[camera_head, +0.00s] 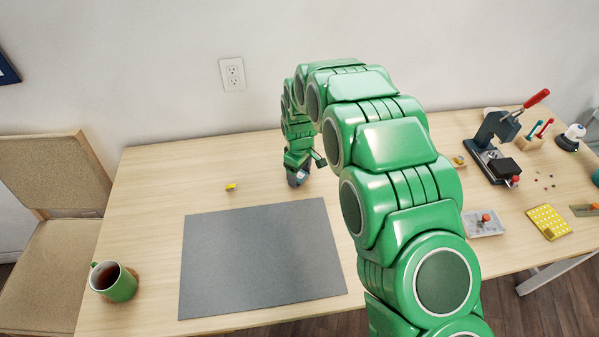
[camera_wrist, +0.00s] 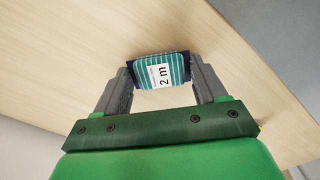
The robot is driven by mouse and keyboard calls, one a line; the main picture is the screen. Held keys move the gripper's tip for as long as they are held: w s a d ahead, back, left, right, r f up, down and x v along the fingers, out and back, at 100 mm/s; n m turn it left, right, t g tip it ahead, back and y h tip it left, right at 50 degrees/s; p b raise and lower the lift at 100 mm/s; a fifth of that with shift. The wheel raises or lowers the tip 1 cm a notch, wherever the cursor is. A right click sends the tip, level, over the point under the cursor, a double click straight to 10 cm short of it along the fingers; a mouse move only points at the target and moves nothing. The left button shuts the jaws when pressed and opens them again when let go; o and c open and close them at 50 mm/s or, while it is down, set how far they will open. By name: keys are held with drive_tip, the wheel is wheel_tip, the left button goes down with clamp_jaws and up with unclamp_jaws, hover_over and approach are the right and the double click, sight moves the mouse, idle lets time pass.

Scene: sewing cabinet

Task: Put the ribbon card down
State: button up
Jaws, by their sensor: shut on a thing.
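The ribbon card (camera_wrist: 158,73) is a teal striped card with a white label reading "2 m" and dark blue at its ends. In the wrist view my gripper (camera_wrist: 160,82) is shut on it, one grey finger at each end. The wooden tabletop (camera_wrist: 60,60) shows behind the card; I cannot tell whether the card touches it. In the head view my gripper (camera_head: 299,179) is low over the table, just beyond the grey mat's back edge. The card is mostly hidden there.
The grey mat (camera_head: 260,260) lies bare in front. A small yellow thing (camera_head: 231,187) lies left of my gripper. A green mug (camera_head: 115,282) stands at the front left. A press (camera_head: 492,145), a yellow card (camera_head: 548,221) and a tray (camera_head: 483,223) are at the right.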

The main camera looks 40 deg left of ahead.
sight(300, 175)
drive_tip(key=shift+f, duration=0.1)
drive_tip(key=o, duration=1)
wheel_tip(300, 175, up, 12)
